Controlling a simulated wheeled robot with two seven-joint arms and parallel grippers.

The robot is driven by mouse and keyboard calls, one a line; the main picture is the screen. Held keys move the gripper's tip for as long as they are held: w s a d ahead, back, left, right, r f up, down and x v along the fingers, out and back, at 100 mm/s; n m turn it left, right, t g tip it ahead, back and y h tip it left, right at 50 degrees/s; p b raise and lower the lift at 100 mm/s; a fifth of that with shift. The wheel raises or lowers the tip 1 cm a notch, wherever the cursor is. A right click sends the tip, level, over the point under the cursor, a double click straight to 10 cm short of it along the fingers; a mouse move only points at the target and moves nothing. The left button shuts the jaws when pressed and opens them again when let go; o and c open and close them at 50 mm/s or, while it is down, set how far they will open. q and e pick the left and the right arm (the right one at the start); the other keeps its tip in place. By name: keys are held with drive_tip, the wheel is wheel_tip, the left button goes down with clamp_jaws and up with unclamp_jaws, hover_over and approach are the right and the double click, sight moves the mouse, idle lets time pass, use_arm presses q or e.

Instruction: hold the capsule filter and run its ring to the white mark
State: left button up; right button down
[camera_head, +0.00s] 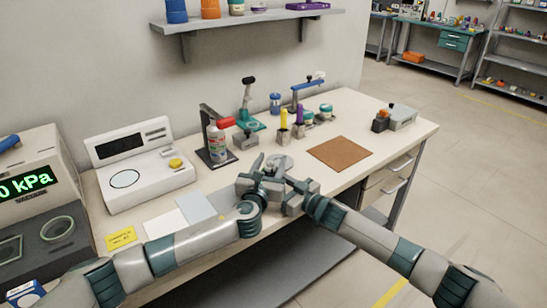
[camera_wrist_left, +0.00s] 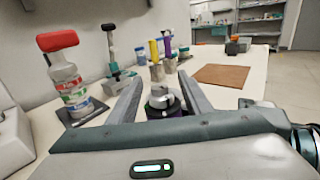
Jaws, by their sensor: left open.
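A small round grey-topped piece with a dark base, which looks like the capsule filter (camera_head: 279,163), stands near the front of the bench. It also shows in the left wrist view (camera_wrist_left: 161,99), between the two fingers of my left gripper (camera_wrist_left: 160,76), with gaps at both sides. My left gripper is open, and in the head view (camera_head: 269,166) it is at the piece. The ring and white mark are too small to make out. My right gripper (camera_head: 297,190) is just right of the left one, close to it; its fingers are too small to read.
Behind stand a red-capped bottle (camera_head: 216,142) on a dark stand, a teal-based device (camera_head: 248,120) and yellow and purple-topped holders (camera_head: 284,122). A brown mat (camera_head: 341,153) lies to the right. A white scale (camera_head: 140,165) stands at left. The bench's right front is mostly clear.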

use_arm(q)
drive_tip(key=shift+x, duration=1.45)
drive_tip(key=c, duration=1.1)
